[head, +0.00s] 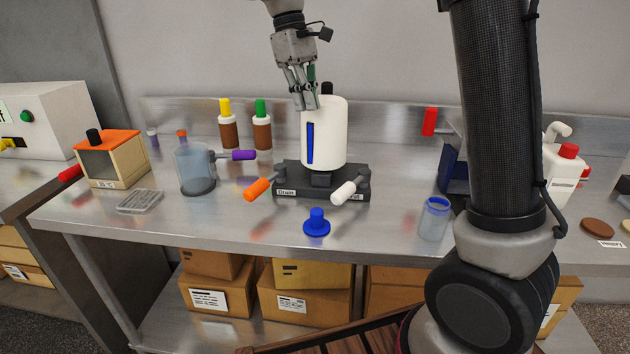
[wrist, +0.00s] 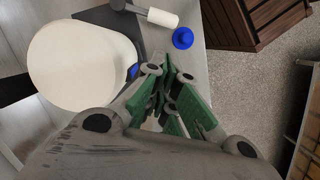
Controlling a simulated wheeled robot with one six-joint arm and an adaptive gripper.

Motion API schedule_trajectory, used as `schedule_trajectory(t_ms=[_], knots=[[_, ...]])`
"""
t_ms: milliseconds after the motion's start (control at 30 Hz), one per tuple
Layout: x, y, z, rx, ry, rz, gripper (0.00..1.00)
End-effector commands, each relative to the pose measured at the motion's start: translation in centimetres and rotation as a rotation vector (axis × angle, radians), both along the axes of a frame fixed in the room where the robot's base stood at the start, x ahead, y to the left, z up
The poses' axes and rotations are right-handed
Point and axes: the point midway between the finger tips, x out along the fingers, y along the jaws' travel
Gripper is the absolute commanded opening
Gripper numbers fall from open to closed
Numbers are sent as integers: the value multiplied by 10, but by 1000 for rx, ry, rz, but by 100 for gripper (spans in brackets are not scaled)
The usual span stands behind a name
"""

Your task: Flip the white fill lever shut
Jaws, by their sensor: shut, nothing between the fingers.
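The white fill lever (head: 344,193) sticks out toward the front right from the dark base (head: 300,190) of a white tank (head: 336,135) with a blue level strip. The lever also shows in the wrist view (wrist: 160,17), at the top beside the tank. An orange drain lever (head: 257,188) sticks out at the base's left. My gripper (head: 312,106) is shut and empty, high at the tank's upper left in the head view, apart from the lever. In the wrist view its green fingers (wrist: 168,85) point down beside the tank.
A blue knobbed cap (head: 317,222) lies in front of the base. A clear vessel (head: 195,168) with a purple lever stands left, and a blue-rimmed jar (head: 434,219) stands right. Brown bottles (head: 262,132) stand behind. The bench front (head: 270,235) is mostly clear.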

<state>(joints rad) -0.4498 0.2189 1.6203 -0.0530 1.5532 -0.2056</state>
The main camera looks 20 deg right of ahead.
Motion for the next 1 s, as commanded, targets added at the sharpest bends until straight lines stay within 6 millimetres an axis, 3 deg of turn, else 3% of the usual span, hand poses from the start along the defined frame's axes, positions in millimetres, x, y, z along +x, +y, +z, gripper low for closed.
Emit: schedule_trajectory(t_ms=[267,433,1000], knots=[[0,0,-1,1,-2,-1,0],[-3,-3,-16,0,0,-1,0],[-27,-22,-134,-1,1,-1,0]])
